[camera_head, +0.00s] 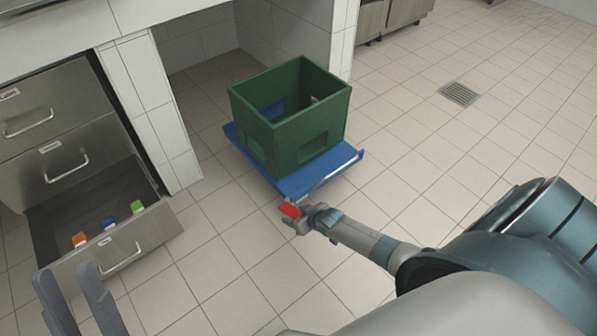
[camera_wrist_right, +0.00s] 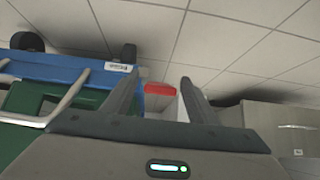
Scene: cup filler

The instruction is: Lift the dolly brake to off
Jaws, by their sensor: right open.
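The blue dolly (camera_head: 323,178) stands on the tiled floor with a green crate (camera_head: 313,133) on it. Its red brake pedal (camera_head: 289,210) sticks out low at the dolly's front edge. My right gripper (camera_head: 300,222) is open and low, right at the pedal. In the right wrist view the red pedal (camera_wrist_right: 159,89) shows between the two spread fingers of the right gripper (camera_wrist_right: 156,84); I cannot tell whether they touch it. The dolly also shows there, tilted in the picture, with its blue side (camera_wrist_right: 65,68). My left gripper (camera_head: 67,275) is open and empty at the lower left.
An open drawer (camera_head: 120,252) at the left holds several small coloured items and juts toward my left gripper. A tiled pillar (camera_head: 345,40) stands behind the crate. A floor drain (camera_head: 458,93) lies at the right.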

